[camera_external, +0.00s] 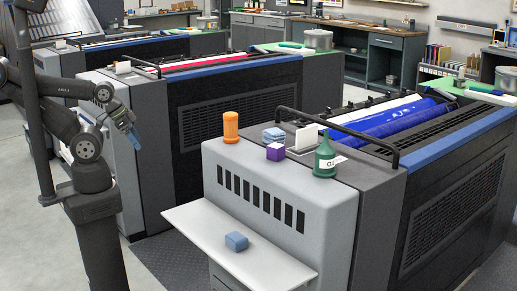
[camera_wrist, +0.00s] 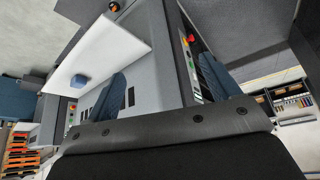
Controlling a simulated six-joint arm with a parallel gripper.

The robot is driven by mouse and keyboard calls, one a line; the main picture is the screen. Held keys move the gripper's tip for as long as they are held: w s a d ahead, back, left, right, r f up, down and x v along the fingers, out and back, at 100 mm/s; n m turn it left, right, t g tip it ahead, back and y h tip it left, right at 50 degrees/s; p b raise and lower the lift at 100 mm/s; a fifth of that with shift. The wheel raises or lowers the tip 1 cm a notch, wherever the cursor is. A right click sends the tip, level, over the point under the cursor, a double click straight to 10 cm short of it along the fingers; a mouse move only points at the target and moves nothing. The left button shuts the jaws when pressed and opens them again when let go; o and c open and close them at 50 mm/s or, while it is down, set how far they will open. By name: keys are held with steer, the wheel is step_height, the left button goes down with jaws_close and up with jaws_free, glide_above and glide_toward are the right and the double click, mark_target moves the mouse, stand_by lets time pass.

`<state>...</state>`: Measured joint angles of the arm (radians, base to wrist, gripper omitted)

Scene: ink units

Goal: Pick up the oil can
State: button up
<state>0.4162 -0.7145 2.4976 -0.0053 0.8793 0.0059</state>
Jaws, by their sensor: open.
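The oil can (camera_external: 325,162), a dark green bottle with a narrow neck and a white label, stands upright on the grey top of the front printing unit, near its right edge. My gripper (camera_external: 130,130) is to the left in the external view, well apart from the oil can. In the wrist view its two blue fingers (camera_wrist: 165,85) are spread, with nothing held between them. I cannot make out the oil can in the wrist view.
A blue block (camera_external: 236,241) lies on the white shelf (camera_external: 190,220), also seen in the wrist view (camera_wrist: 95,50).

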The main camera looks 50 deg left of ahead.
steer(key=w+d+r+m+h, duration=0.1)
steer(key=w+d+r+m, duration=0.2)
steer(key=w+d+r, duration=0.95)
steer(key=w+d+r+m+g+h, duration=0.1)
steer(key=w+d+r+m+g, duration=0.15)
steer(key=w+d+r, duration=0.7)
steer(key=m+g+h, duration=0.2)
steer(key=m+g, duration=0.1)
steer(key=m, duration=0.5)
glide_above(323, 148)
steer(key=w+a, duration=0.2)
steer(key=a, duration=0.9)
step_height(323, 148, down, 2)
steer(key=shift+t, duration=0.25)
steer(key=x, duration=1.7)
steer(key=shift+s+d+r, duration=0.1)
steer(key=shift+d, duration=0.1)
steer(key=shift+r, duration=0.1)
steer(key=c, duration=1.3)
